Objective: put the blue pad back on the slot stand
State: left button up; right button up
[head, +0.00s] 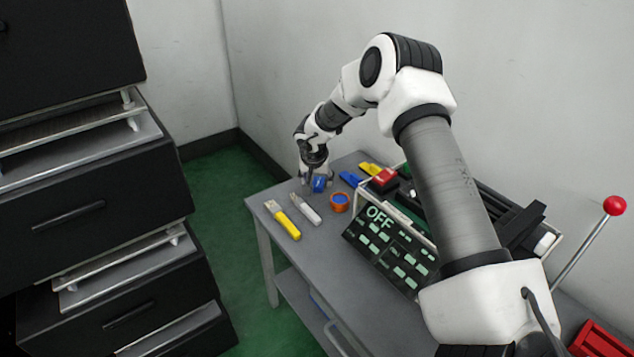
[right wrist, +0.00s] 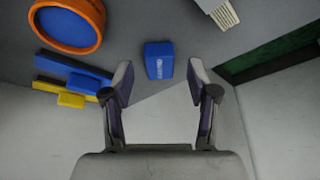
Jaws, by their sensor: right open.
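A small blue block with pale lettering, which looks like the blue pad (head: 319,184), sits on the grey table near its far left corner. In the right wrist view the pad (right wrist: 158,60) lies between and slightly beyond my fingertips, with gaps on both sides. My right gripper (head: 316,176) points down over it, open and empty; it also shows in the right wrist view (right wrist: 160,80). I cannot surely pick out the slot stand; my right arm hides part of the fixtures. My left gripper is out of view.
An orange round holder (head: 339,203) with a blue centre, a yellow-handled tool (head: 283,220) and a white tool (head: 306,210) lie nearby. Blue (head: 350,179) and yellow (head: 370,169) pieces lie behind. An OFF panel (head: 385,245) and a red-knobbed lever (head: 614,206) stand to the right.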

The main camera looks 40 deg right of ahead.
jog(key=p+v, duration=0.2)
jog(key=v, duration=0.7)
jog(key=shift+s+r, duration=0.2)
jog(key=shift+r, duration=0.2)
jog(key=shift+a, duration=0.1)
